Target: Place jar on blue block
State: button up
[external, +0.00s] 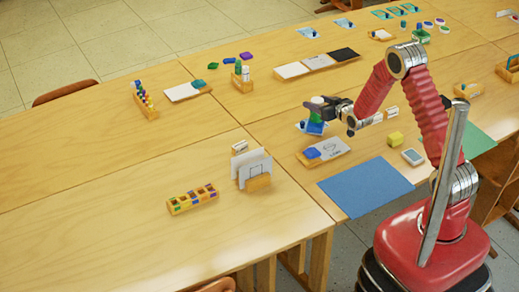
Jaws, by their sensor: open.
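A small jar-like thing with a pale, rounded top (317,100) is at my gripper (315,107), partly hidden by the dark fingers. My gripper is open, with its fingers beside this thing. The pale-topped thing appears above the blue block. From this angle I cannot tell whether it touches the block or the fingers.
A wooden tray with a white card (333,148) and another blue piece (312,153) lies in front. Bare table (120,210) extends left.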

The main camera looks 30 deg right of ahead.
jog(key=v, duration=1.1)
jog(key=shift+s, duration=0.3)
jog(key=shift+r, duration=0.1)
jog(key=s+r+g, duration=0.5)
jog(key=s+r, duration=0.7)
jog(key=r, duration=0.1)
jog(key=s+r+g, duration=0.2)
jog(key=s, duration=0.9)
jog(key=s+a+r+g, duration=0.1)
jog(key=s+r+g, duration=0.1)
jog(key=s, duration=1)
jog(key=shift+a+r, duration=0.3)
jog(key=shift+r, duration=0.4)
